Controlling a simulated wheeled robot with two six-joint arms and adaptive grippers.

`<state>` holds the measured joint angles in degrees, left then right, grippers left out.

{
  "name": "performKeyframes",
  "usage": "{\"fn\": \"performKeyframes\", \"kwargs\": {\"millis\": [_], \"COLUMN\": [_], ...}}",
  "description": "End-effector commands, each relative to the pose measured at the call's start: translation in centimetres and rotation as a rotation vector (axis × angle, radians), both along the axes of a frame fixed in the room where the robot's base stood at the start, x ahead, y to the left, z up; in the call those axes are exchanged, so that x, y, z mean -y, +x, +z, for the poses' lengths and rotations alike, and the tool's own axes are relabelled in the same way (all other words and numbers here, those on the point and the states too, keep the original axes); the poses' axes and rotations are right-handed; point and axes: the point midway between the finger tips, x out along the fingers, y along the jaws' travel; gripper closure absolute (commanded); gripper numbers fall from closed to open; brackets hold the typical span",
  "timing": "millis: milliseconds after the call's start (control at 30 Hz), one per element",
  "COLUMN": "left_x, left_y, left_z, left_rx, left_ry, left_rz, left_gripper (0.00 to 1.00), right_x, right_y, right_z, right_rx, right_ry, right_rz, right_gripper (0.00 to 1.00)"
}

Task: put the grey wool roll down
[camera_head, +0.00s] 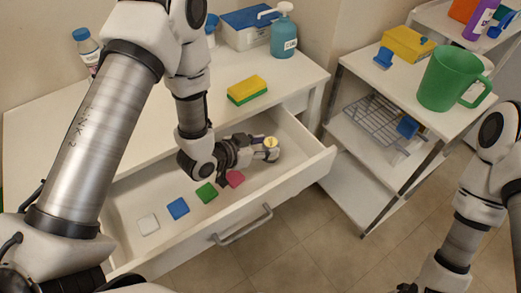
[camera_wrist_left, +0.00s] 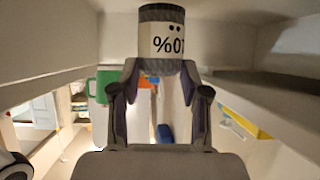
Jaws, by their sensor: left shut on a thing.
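The grey wool roll (camera_wrist_left: 160,38) has a white label with dark print and grey bands at its top and bottom in the left wrist view. My left gripper (camera_wrist_left: 161,70) is shut on its lower part. In the head view my left gripper (camera_head: 262,153) reaches into the right end of the open drawer (camera_head: 287,184). I cannot tell whether the roll touches the drawer floor. Only a dark piece of my right gripper (camera_head: 406,288) shows at the bottom edge.
White, blue, green and pink blocks (camera_head: 178,208) lie in the drawer, left of my left gripper. A yellow-green sponge (camera_head: 247,89) and a teal soap bottle (camera_head: 284,40) stand on the top. A shelf cart with a green mug (camera_head: 452,80) stands at right.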

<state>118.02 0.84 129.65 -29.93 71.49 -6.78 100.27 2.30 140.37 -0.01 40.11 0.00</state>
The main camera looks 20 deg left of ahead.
Motion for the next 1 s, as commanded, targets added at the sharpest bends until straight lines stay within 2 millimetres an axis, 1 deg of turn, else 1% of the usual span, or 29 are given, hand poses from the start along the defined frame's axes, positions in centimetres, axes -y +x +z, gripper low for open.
{"fn": "performKeyframes", "kwargs": {"millis": [33, 133, 367, 467, 500, 567, 600, 867, 933, 1000], "left_x": [0.0, 0.0, 0.0, 0.0, 0.0, 0.0, 0.0, 0.0, 0.0, -0.4], "left_y": [-0.1, 0.0, 0.0, 0.0, 0.0, 0.0, 0.0, 0.0, 0.0, -0.4], "left_z": [-1.2, -2.3, -2.3, -2.7, -2.7, -2.6, -2.6, -2.5, -2.1, -2.0], "left_rx": [-0.004, -0.001, 0.0, -0.001, -0.001, -0.001, -0.001, -0.001, -0.001, -0.003], "left_ry": [0.001, 0.001, 0.0, 0.001, 0.001, 0.001, 0.001, 0.001, 0.001, 0.0], "left_rz": [0.0, 0.0, 0.0, 0.0, 0.0, 0.0, 0.0, 0.0, 0.0, 0.003], "left_gripper": [0.89, 0.89, 0.89, 0.89, 0.51, 0.3, 0.27, 0.27, 0.27, 0.27], "right_x": [0.0, 0.0, 0.0, 0.0, 0.0, 0.0, 0.0, 0.0, 0.0, 0.0], "right_y": [0.0, 0.0, 0.0, 0.0, 0.0, 0.0, 0.0, 0.0, 0.0, 0.0], "right_z": [-0.1, -0.2, -0.2, -0.5, -0.5, -0.4, -0.4, -0.4, 0.0, -0.2], "right_rx": [0.0, 0.0, 0.0, 0.0, 0.0, 0.0, 0.0, 0.0, 0.0, 0.0], "right_ry": [0.0, 0.0, 0.0, 0.0, 0.0, 0.0, 0.0, 0.0, 0.0, 0.0], "right_rz": [0.0, 0.0, 0.0, 0.0, 0.0, 0.0, 0.0, 0.0, 0.0, 0.0], "right_gripper": [0.6, 0.6, 0.6, 0.6, 0.6, 0.6, 0.6, 0.6, 0.6, 0.6]}}
